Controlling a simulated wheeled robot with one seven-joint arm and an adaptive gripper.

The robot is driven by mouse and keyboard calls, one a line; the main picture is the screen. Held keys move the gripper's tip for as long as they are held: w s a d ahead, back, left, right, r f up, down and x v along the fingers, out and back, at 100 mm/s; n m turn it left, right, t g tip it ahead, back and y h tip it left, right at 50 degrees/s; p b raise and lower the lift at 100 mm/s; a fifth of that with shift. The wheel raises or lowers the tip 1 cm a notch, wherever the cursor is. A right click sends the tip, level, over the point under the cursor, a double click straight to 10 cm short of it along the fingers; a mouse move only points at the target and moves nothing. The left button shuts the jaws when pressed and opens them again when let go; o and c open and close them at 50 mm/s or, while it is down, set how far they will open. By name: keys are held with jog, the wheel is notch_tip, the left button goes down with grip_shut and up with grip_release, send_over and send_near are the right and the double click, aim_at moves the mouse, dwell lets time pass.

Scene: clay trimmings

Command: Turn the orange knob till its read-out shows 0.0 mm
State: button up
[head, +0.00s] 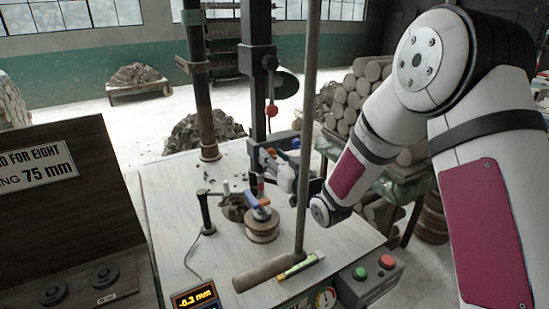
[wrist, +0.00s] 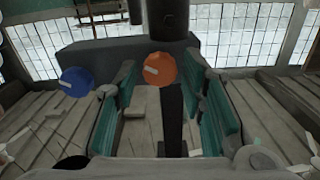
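The orange knob (wrist: 160,68), a round disc with a pale pointer mark, is in the upper middle of the wrist view. My gripper (wrist: 163,80) is open, with teal-padded fingers to the left and right of the knob. A gap shows on each side, and I cannot tell how far the fingertips reach along it.
A blue knob (wrist: 77,82) is left of the orange one, outside my left finger. A dark post (head: 257,80) with a red ball stands by the gripper. The button box (head: 368,278) is at the table's front right.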

grip_shut()
jog(key=shift+m, duration=0.3)
jog(key=shift+d+m, duration=0.1)
jog(key=shift+m, duration=1.1)
jog(key=m, duration=0.4)
jog(key=shift+m+b, duration=0.3)
jog(key=shift+b, duration=0.05)
jog(key=m, duration=0.3)
jog(key=shift+m, duration=0.3)
jog(key=shift+m+p, duration=0.4)
jog(key=shift+m, duration=1.4)
